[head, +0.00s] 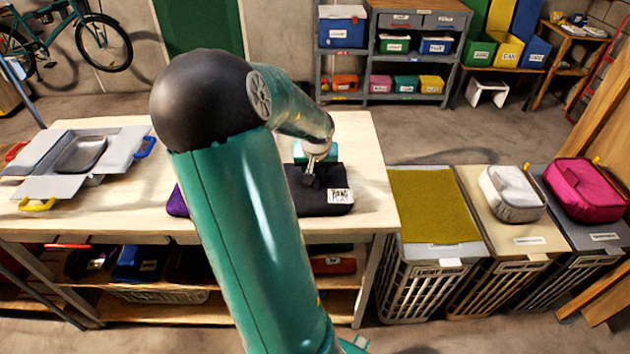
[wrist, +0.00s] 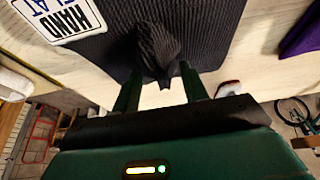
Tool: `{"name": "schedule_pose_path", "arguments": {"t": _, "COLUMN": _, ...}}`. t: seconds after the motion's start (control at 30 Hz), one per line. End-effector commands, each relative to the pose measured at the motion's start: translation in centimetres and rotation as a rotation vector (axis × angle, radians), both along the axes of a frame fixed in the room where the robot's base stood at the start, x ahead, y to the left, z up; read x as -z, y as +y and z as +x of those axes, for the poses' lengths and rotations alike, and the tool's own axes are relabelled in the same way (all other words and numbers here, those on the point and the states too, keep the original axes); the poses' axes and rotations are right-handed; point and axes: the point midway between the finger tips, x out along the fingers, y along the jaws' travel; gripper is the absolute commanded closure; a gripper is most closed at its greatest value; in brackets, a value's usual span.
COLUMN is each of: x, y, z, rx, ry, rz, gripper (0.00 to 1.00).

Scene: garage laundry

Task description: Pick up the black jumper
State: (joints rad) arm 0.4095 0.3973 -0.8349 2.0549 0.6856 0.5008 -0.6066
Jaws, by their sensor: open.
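The black jumper (head: 322,203) lies folded on the right part of the wooden table, with a white label at its front right corner. My gripper (head: 310,178) is over it, pointing down, and hides part of its left side. In the wrist view the ribbed dark jumper (wrist: 205,30) fills the upper middle, its label at the top left. A raised, bunched fold of it stands between the two fingers of my open gripper (wrist: 160,85). I cannot tell whether the fingers touch the cloth.
The table (head: 368,160) also bears a purple item (head: 177,203), partly behind my arm, a teal item (head: 303,151) behind the jumper, and a grey folding board (head: 40,165) at left. Lidded hampers (head: 430,275) stand to the right. Shelves (head: 385,65) stand at the back.

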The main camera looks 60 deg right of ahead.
Motion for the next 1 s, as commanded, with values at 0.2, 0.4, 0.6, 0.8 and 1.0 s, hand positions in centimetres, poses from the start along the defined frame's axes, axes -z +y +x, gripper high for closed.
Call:
{"name": "schedule_pose_path", "arguments": {"t": 0.2, "x": 0.0, "y": 0.0, "z": 0.0, "rx": 0.0, "ry": 0.0, "rz": 0.0, "gripper": 0.7}}
{"name": "schedule_pose_path", "arguments": {"t": 0.4, "x": -0.1, "y": 0.0, "z": 0.0, "rx": 0.0, "ry": -0.001, "rz": 0.0, "gripper": 1.0}}
{"name": "schedule_pose_path", "arguments": {"t": 0.6, "x": -0.1, "y": 0.0, "z": 0.0, "rx": 0.0, "ry": -0.001, "rz": 0.0, "gripper": 1.0}}
{"name": "schedule_pose_path", "arguments": {"t": 0.8, "x": -0.2, "y": 0.0, "z": 0.1, "rx": 0.0, "ry": -0.002, "rz": -0.001, "gripper": 1.0}}
{"name": "schedule_pose_path", "arguments": {"t": 1.0, "x": -1.4, "y": 0.0, "z": 0.2, "rx": -0.003, "ry": -0.003, "rz": -0.002, "gripper": 1.0}}
